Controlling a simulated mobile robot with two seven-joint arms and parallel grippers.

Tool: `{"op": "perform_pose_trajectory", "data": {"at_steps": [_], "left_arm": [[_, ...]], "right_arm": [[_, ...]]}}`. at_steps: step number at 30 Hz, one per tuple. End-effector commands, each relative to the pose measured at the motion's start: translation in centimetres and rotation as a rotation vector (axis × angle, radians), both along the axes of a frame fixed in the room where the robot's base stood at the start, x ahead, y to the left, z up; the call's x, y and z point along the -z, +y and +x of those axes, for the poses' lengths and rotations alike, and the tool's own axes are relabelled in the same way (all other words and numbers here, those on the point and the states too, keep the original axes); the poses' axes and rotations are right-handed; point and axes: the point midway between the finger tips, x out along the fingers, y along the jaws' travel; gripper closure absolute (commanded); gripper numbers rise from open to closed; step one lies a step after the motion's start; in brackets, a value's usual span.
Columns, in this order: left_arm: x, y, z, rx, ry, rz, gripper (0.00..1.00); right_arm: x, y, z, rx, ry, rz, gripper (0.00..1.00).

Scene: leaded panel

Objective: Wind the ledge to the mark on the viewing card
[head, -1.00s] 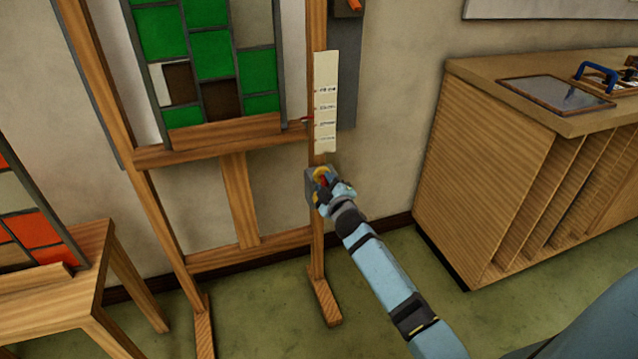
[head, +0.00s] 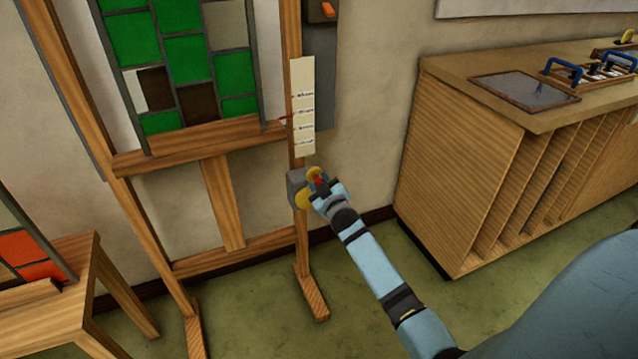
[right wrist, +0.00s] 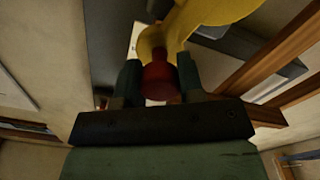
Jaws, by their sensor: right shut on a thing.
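A wooden easel stands by the wall, with its ledge (head: 200,143) across the uprights under a leaded panel (head: 180,55) of green, brown and clear panes. A pale viewing card (head: 303,105) with several marked lines hangs on the right upright. Below the card is a grey box (head: 295,188) with a yellow crank. My right gripper (head: 318,186) is shut on the crank's red knob (right wrist: 158,80), which shows between the fingers in the right wrist view, the yellow crank arm (right wrist: 185,30) beyond.
A wooden cabinet (head: 460,165) with upright slots stands at the right, with a framed glass sheet (head: 525,90) and blue-handled tools on top. A wooden stand (head: 60,300) with another panel is at the left. Green floor is open between.

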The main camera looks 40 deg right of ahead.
Motion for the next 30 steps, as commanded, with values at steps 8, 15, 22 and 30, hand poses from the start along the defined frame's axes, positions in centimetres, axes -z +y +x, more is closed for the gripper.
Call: {"op": "perform_pose_trajectory", "data": {"at_steps": [8,15,22,30], "left_arm": [[0.0,0.0,0.0,0.000,0.000,0.000,0.60],[0.0,0.0,0.0,0.000,0.000,-0.001,0.60],[-0.3,0.0,0.0,0.000,0.002,0.003,0.60],[1.1,1.2,-0.3,-0.018,0.089,0.067,0.60]], "right_arm": [[-0.2,-0.4,0.0,0.005,0.000,-0.006,0.55],[-0.1,-0.2,0.0,0.002,0.001,-0.004,0.39],[0.0,0.1,-0.8,0.001,0.003,-0.002,0.39],[-0.2,1.3,-6.1,0.003,0.003,-0.001,0.39]]}}
